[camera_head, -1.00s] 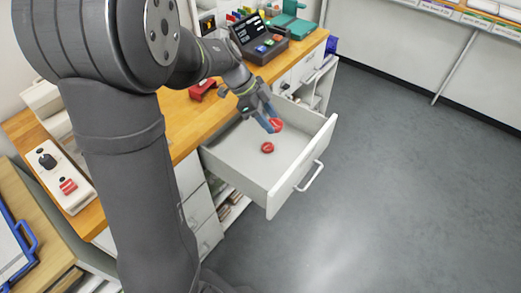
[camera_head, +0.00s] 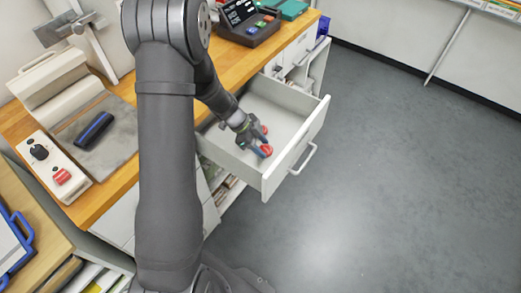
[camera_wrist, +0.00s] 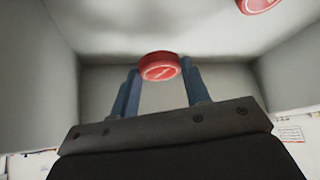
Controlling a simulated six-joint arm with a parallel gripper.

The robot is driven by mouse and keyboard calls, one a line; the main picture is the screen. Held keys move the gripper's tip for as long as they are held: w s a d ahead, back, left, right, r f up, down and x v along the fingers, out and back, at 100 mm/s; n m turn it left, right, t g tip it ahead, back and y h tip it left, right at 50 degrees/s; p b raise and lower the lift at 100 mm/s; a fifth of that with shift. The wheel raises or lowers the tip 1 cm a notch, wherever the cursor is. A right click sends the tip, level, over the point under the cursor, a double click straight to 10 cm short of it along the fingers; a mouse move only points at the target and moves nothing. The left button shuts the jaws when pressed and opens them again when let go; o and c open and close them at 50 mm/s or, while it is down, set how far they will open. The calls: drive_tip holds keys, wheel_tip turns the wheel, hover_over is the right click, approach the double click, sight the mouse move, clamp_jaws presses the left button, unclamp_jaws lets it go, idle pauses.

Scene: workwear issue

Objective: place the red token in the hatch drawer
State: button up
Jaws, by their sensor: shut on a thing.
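The hatch drawer (camera_head: 279,174) is a pale grey drawer pulled open from the wooden counter. My gripper (camera_head: 262,146) reaches down inside it, towards its front. Its blue fingers are shut on a red token (camera_head: 266,151), a round disc. In the wrist view the held token (camera_wrist: 160,67) sits between the two fingertips (camera_wrist: 160,72). I cannot tell whether it touches the drawer floor.
Drawer walls surround the gripper closely. The floor at right is clear.

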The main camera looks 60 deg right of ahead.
drive_tip(key=shift+f, duration=1.9)
drive_tip(key=o, duration=0.9)
drive_tip(key=shift+f, duration=0.15)
drive_tip(key=shift+o, duration=0.2)
drive_tip(key=v, duration=0.6)
drive_tip(key=shift+s+d, duration=0.1)
drive_tip(key=shift+s, duration=0.05)
wheel_tip(320, 180, up, 6)
drive_tip(key=shift+r, duration=0.25)
drive_tip(key=shift+s+f, duration=0.1)
